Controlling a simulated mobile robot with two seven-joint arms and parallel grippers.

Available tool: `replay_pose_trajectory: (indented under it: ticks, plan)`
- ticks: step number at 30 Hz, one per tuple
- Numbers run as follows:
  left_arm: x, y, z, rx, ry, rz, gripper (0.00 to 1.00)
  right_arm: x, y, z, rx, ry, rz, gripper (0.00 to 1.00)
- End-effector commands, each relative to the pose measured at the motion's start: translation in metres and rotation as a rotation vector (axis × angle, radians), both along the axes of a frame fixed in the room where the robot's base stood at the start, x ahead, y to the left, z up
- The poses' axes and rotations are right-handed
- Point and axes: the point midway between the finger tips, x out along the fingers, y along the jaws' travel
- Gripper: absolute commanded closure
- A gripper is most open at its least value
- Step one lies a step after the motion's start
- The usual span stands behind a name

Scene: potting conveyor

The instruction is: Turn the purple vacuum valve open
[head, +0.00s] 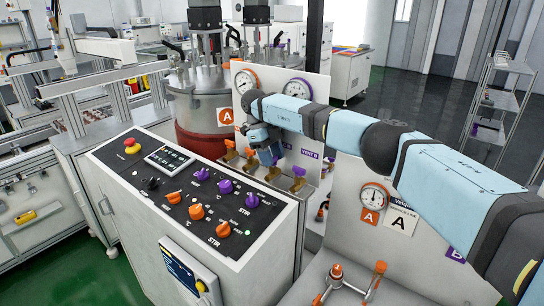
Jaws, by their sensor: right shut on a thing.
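My right arm reaches in from the right, and my right gripper (268,156) points down in front of the white valve panel behind the console. It is shut on the handle of the purple vacuum valve, whose brass body (272,174) shows just below the fingers. The gripper hides most of this handle, so its angle cannot be told. Another purple-handled valve (298,171), by the VENT B label, stands just to the right. My left gripper is not in view.
Two orange-handled valves (230,146) stand close to the left of the gripper. A grey control console (150,210) with orange and purple knobs is in front. A steel vessel (200,105) stands behind. A panel with a gauge (374,195) stands under my forearm.

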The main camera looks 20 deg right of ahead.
Motion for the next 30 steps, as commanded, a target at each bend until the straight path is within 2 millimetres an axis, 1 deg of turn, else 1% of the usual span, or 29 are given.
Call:
replay_pose_trajectory:
  ticks: [8, 9, 11, 12, 25, 28, 30]
  plan:
    - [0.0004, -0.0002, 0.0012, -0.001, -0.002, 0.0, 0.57, 0.0003, 0.0, 0.0006, 0.001, -0.002, 0.0, 0.8]
    - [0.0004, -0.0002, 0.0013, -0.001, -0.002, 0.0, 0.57, 0.0003, -0.0001, 0.0007, 0.001, -0.002, 0.0, 0.54]
    - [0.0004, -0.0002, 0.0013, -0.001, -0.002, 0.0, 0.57, 0.0002, -0.0001, 0.0006, 0.001, -0.002, 0.0, 0.4]
    - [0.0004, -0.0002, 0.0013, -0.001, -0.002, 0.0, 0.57, 0.0002, -0.0001, 0.0006, 0.001, -0.001, 0.0, 0.31]
    - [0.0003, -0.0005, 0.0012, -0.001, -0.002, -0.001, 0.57, 0.0, 0.0, 0.0001, 0.0, 0.0, 0.004, 0.31]
    - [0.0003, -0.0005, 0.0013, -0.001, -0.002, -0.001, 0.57, -0.0002, 0.0005, 0.0001, 0.0, 0.0, 0.039, 0.31]
    - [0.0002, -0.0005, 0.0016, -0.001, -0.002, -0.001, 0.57, -0.0005, 0.0006, 0.0003, 0.0, 0.0, 0.094, 0.31]
